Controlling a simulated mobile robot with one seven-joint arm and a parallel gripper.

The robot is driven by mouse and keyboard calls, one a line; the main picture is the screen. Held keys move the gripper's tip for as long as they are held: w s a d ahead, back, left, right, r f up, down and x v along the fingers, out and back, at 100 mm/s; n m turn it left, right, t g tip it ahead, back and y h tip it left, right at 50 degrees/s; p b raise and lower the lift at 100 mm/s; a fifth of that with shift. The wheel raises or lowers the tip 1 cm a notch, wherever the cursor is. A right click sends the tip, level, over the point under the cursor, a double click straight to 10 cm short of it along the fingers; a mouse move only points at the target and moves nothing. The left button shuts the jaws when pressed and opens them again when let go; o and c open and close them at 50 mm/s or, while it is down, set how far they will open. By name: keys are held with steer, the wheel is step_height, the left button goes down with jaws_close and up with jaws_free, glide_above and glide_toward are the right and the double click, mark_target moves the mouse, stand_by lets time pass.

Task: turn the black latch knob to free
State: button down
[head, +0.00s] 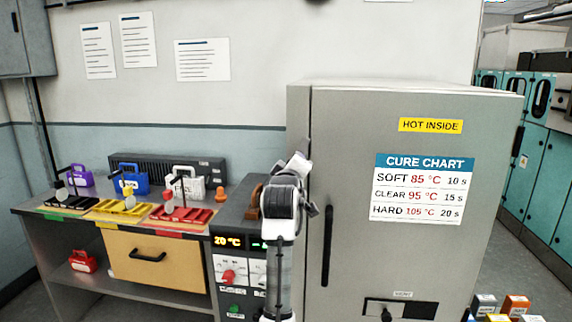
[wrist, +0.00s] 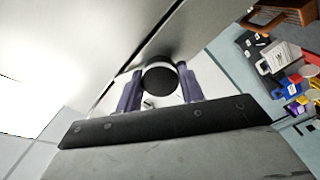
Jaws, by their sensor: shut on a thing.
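The black latch knob (wrist: 159,79) shows in the wrist view as a short round black cap with a pale rim. My gripper (wrist: 160,84) has one dark purple finger on each side of it and is shut on it. A small white patch with a dark mark shows between the fingers, just below the knob. In the head view my arm's end (head: 290,185) is at the left edge of the grey cabinet (head: 400,260), and it hides the knob and the fingertips. How far the knob is turned cannot be told.
The cabinet front has a long black handle (head: 327,245) and a cure chart (head: 418,188). A control panel (head: 232,270) reading 20 °C is left of my arm. A bench (head: 40,212) with coloured trays stands further left. Several small boxes (head: 516,305) are at the lower right.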

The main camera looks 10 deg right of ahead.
steer(key=shift+n+p, duration=0.45)
steer(key=shift+n, duration=1.85)
steer(key=c, duration=0.9)
jaws_free()
steer(key=shift+a, duration=0.1)
steer(key=b+v, duration=0.4)
steer(key=v, duration=1)
steer(key=shift+b, duration=0.4)
steer(key=shift+r, duration=0.1)
